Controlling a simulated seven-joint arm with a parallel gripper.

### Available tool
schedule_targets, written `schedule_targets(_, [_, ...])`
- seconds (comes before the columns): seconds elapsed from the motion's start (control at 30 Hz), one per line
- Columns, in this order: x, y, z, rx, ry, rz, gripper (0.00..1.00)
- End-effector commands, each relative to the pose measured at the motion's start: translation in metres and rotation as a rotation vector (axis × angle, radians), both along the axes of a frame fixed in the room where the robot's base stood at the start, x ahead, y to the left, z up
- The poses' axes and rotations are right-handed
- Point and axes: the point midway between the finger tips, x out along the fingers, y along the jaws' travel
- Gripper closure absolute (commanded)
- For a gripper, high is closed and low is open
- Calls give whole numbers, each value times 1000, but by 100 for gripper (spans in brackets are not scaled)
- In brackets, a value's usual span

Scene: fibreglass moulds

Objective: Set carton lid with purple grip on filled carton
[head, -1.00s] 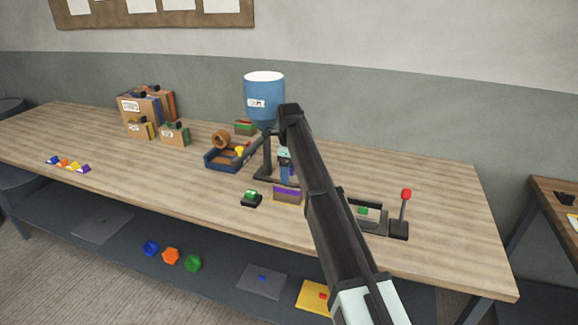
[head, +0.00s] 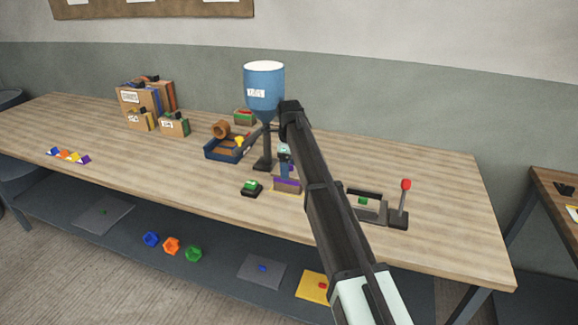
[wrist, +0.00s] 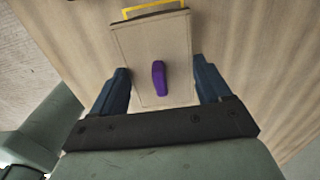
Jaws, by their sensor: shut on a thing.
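The carton lid (wrist: 140,45) is a flat tan panel with a purple grip (wrist: 158,78) standing at its middle, seen from above in the wrist view. My gripper (wrist: 160,70) has its two dark blue fingers at opposite sides of the lid, shut on it, with the purple grip between them. In the head view my gripper (head: 285,168) is over a small carton (head: 286,186) with a purple band, near the front of the bench. The carton's inside is hidden. I cannot tell whether the lid touches the carton.
A blue hopper (head: 264,90) stands just behind my gripper. A black box with a green button (head: 252,188) is left of the carton. A blue tray (head: 223,152) lies further left, and a red-knobbed lever (head: 404,190) is right. A yellow outline (wrist: 155,8) shows beyond the lid.

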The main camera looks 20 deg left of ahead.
Motion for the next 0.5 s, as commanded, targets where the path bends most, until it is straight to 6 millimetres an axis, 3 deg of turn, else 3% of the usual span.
schedule_targets(0.23, [0, 0, -3, 0, 0, 0, 51])
schedule_targets(0.27, [0, 0, -3, 0, 0, 0, 22])
schedule_targets(0.5, [0, 0, -3, 0, 0, 0, 0])
